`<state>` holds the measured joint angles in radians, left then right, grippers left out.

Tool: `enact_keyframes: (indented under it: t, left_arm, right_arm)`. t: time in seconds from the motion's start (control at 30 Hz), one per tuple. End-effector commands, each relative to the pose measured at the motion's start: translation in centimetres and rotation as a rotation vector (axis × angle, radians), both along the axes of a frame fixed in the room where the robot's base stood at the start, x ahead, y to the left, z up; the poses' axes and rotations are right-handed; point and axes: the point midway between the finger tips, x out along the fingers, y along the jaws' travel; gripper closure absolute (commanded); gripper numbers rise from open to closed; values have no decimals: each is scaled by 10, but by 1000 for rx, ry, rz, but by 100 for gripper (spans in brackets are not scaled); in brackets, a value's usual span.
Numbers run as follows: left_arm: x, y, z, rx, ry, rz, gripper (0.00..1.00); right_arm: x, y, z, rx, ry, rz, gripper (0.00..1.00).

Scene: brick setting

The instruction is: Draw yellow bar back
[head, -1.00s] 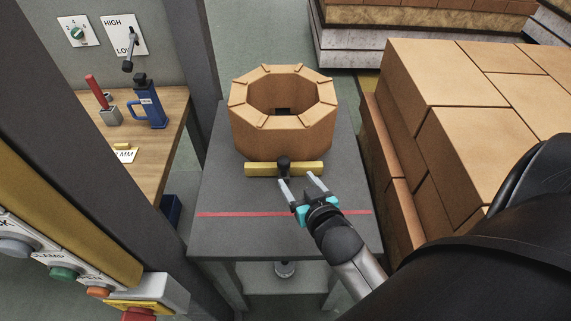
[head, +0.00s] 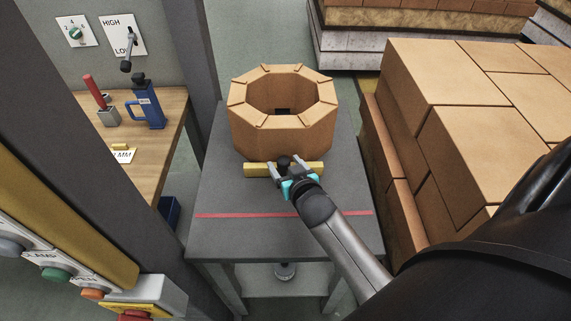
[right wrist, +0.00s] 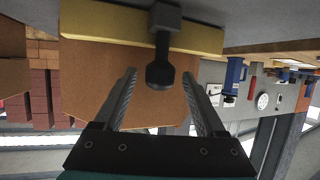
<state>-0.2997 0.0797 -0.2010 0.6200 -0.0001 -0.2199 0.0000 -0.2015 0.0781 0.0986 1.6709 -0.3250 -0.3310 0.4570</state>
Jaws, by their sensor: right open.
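The yellow bar (head: 258,170) lies across the grey table (head: 230,235), against or just in front of the ring of tan bricks (head: 290,140). A black knob stands up from the bar's middle (head: 284,160). My right gripper (head: 288,162) is open with its fingers on either side of the knob. In the right wrist view the knob (right wrist: 160,72) lies between the two open fingers (right wrist: 158,95), with clearance on both sides, and the yellow bar (right wrist: 110,27) runs beyond it. My left gripper is not in view.
A red line (head: 250,215) crosses the table nearer to me, and the top around it is clear. A large brick stack (head: 450,140) stands close on the right. A control panel (head: 60,255) and a wooden bench (head: 170,120) are at left.

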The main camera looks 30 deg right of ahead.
Motion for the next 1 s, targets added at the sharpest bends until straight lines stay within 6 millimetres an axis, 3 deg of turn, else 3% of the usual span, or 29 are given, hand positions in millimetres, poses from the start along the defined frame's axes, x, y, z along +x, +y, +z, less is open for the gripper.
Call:
enact_keyframes:
  t: [0.07,0.67,1.0]
  left_arm:
    - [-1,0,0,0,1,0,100]
    - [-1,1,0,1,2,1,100]
    - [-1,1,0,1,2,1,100]
  right_arm:
    - [0,0,0,0,0,0,33]
    - [0,0,0,0,0,0,100]
    - [0,0,0,0,0,0,100]
